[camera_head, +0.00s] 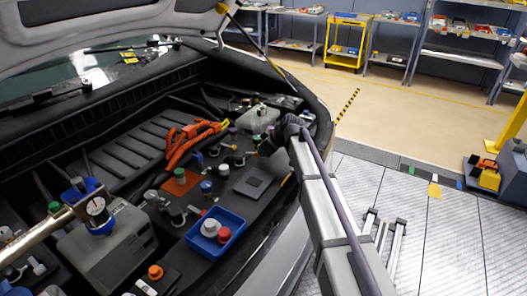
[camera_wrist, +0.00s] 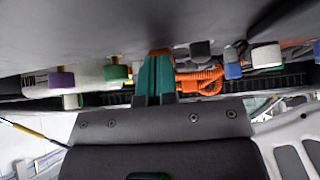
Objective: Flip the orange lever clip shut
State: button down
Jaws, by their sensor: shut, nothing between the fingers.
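My gripper (camera_wrist: 156,62) shows in the wrist view as two teal fingers held together, with nothing visible between them. A small orange-brown patch (camera_wrist: 159,51) shows right at the fingertips; I cannot tell whether it is the orange lever clip or part of the fingers, or whether they touch anything. An orange ribbed hose (camera_wrist: 203,78) lies just right of the fingers. In the head view my arm reaches into the engine bay from the right, and its dark wrist hides most of the gripper. I cannot clearly make out the lever clip there.
Thick orange cables (camera_head: 190,140) lie left of my wrist. A blue tray (camera_head: 214,234) with a white and a red cap sits nearer. Green (camera_wrist: 118,72), purple (camera_wrist: 62,78) and blue (camera_wrist: 232,70) caps flank the fingers. The raised hood (camera_head: 110,30) overhangs the bay.

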dwell(0.5)
jog(key=shift+w+a+r, duration=0.25)
jog(key=shift+a+r, duration=0.05)
jog(key=shift+a, duration=0.3)
jog(key=shift+r, duration=0.2)
notch_tip(320, 180, up, 4)
jog(key=p, duration=0.5)
jog(key=shift+s, duration=0.1)
jog(key=s+d+r+p, duration=0.4)
jog(key=d+r+p, duration=0.2)
jog(key=d, duration=0.1)
jog(key=shift+d+r+p, duration=0.25)
jog(key=shift+r+p, duration=0.1)
